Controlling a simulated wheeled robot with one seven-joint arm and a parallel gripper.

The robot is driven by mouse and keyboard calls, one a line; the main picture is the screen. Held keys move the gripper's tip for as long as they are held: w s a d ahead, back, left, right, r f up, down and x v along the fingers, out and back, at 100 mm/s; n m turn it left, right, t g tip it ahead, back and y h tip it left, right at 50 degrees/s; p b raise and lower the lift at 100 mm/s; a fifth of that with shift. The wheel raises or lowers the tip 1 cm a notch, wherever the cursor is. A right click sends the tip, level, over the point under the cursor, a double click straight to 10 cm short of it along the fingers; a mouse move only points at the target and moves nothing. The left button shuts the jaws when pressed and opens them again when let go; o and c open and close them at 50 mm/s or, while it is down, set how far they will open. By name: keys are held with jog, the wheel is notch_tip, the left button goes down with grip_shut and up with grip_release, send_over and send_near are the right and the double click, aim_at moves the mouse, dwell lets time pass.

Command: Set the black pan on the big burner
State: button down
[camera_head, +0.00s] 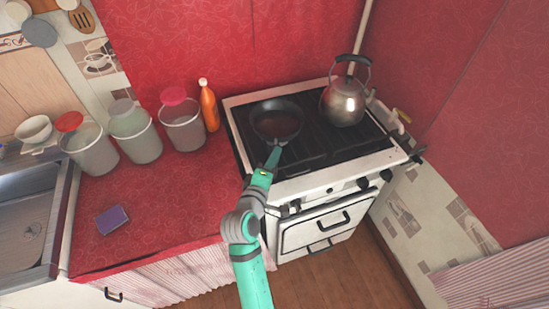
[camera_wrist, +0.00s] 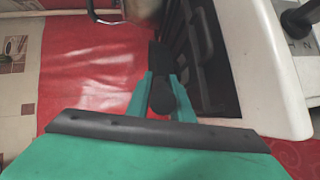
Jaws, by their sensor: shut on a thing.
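The black pan (camera_head: 277,118) is at the left part of the black stove top (camera_head: 325,147), its handle pointing toward me. My gripper (camera_head: 267,166) is shut on the pan's handle. In the wrist view the dark handle (camera_wrist: 162,97) lies between the two green fingers of my gripper (camera_wrist: 162,90). The pan looks level and over the left burners; I cannot tell whether it touches the grate. The big burner cannot be made out, as the pan covers part of the dark top.
A metal kettle (camera_head: 344,103) stands on the stove's right side. An orange bottle (camera_head: 209,106) and several lidded canisters (camera_head: 183,124) line the back of the red counter (camera_head: 175,205). A purple sponge (camera_head: 112,219) lies at its left. The stove top's front middle is clear.

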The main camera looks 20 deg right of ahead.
jog(key=shift+f, duration=0.2)
dwell(0.3)
jog(key=c, duration=1.5)
grip_release()
jog(key=shift+f, duration=0.25)
jog(key=v, duration=1)
jog(key=shift+s+a+r, duration=0.2)
jog(key=shift+s+a, duration=0.05)
jog(key=shift+a, duration=0.05)
